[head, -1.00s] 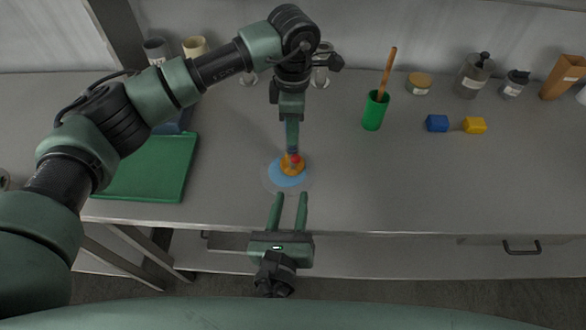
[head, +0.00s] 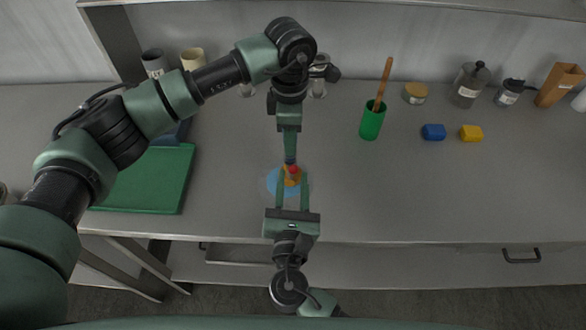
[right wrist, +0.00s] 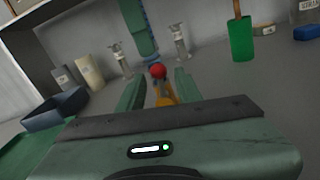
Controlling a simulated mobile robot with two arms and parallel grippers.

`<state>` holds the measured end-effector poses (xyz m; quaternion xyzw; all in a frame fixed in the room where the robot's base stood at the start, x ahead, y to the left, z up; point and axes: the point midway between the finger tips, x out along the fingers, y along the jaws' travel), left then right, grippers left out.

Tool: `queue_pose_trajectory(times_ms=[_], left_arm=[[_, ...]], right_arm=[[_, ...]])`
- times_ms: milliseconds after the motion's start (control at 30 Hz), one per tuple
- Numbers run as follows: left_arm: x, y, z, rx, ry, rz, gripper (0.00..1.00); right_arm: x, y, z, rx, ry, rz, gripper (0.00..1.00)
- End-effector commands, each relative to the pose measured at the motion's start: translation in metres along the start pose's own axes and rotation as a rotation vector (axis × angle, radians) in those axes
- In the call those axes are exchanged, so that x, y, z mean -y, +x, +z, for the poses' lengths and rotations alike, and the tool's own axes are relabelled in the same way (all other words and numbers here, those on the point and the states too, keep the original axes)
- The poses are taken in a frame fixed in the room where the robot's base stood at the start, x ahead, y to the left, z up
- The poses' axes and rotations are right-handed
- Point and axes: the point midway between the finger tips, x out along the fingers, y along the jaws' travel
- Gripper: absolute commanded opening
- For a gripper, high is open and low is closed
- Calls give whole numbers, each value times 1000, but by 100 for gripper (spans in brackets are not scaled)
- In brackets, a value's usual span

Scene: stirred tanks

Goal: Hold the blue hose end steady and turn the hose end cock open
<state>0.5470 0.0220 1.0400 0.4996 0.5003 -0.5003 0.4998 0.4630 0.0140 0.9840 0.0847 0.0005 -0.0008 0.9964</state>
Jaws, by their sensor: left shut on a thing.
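My left gripper (head: 290,158) reaches down from above and is shut on the blue hose end (right wrist: 151,61), which is mostly hidden by its fingers. Just below it is the hose end cock, an orange piece (right wrist: 164,96) with a red knob (right wrist: 158,71); the red knob also shows in the head view (head: 293,169). My right gripper (head: 291,177) comes from the front edge and is open. Its two fingers stand left and right of the orange piece; in the right wrist view (right wrist: 158,78) gaps show on both sides, and I cannot tell any contact.
A round light-blue patch (head: 273,182) lies under the cock. A green board (head: 150,185) lies at left. A green cup (head: 371,124) with a wooden handle stands at right, with blue (head: 433,132) and yellow (head: 471,133) blocks beyond. The right half of the counter is mostly clear.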

Motion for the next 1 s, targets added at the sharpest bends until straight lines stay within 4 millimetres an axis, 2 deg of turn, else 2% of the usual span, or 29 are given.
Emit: queue_pose_trajectory(times_ms=[33,200,567,633,700,867,1000], left_arm=[[0,0,0,0,0,1,0],[0,0,0,0,0,1,0],[0,0,0,0,0,1,0],[0,0,0,0,0,1,0],[0,0,0,0,0,1,0],[0,0,0,0,0,1,0],[0,0,0,0,0,1,0]], right_arm=[[0,9,1,3,0,0,35],[-1,27,0,1,0,1,35],[0,32,0,-1,0,0,35],[0,32,0,-1,0,0,21],[0,32,0,-1,0,0,1],[0,32,0,-1,-2,0,0],[-4,32,0,0,-75,1,0]])
